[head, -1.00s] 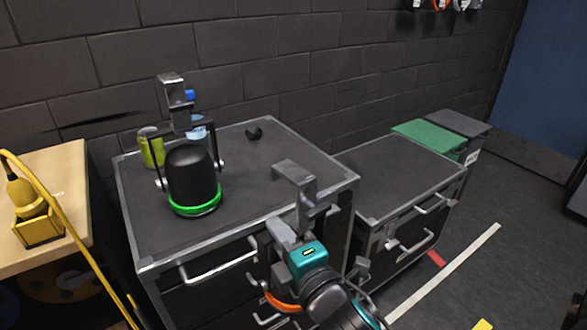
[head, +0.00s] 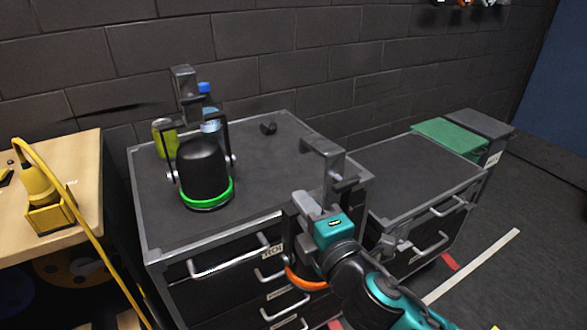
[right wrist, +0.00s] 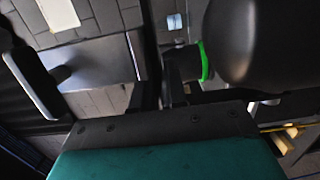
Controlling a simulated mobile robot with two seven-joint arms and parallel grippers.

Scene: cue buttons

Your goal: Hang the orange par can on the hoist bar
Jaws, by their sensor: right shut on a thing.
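My right gripper (head: 318,212) is shut on the orange par can, low in front of the dark case. The can's orange ring (head: 305,281) shows below the gripper, and its grey hook clamp (head: 325,150) stands up above it. The gripper and wrist cover most of the can's body. In the right wrist view a large dark rounded body, seemingly this can (right wrist: 270,45), fills the upper right by the fingers. A second par can with a green ring (head: 204,170) stands upright on the case. The hoist bar and my left gripper are not in view.
The dark case top (head: 255,190) also holds a yellow-green can (head: 165,138), a blue-capped bottle (head: 211,125) and a small black item (head: 268,128). A lower case (head: 405,185) stands at right. A wooden table (head: 85,160) with a yellow tool (head: 42,195) is at left.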

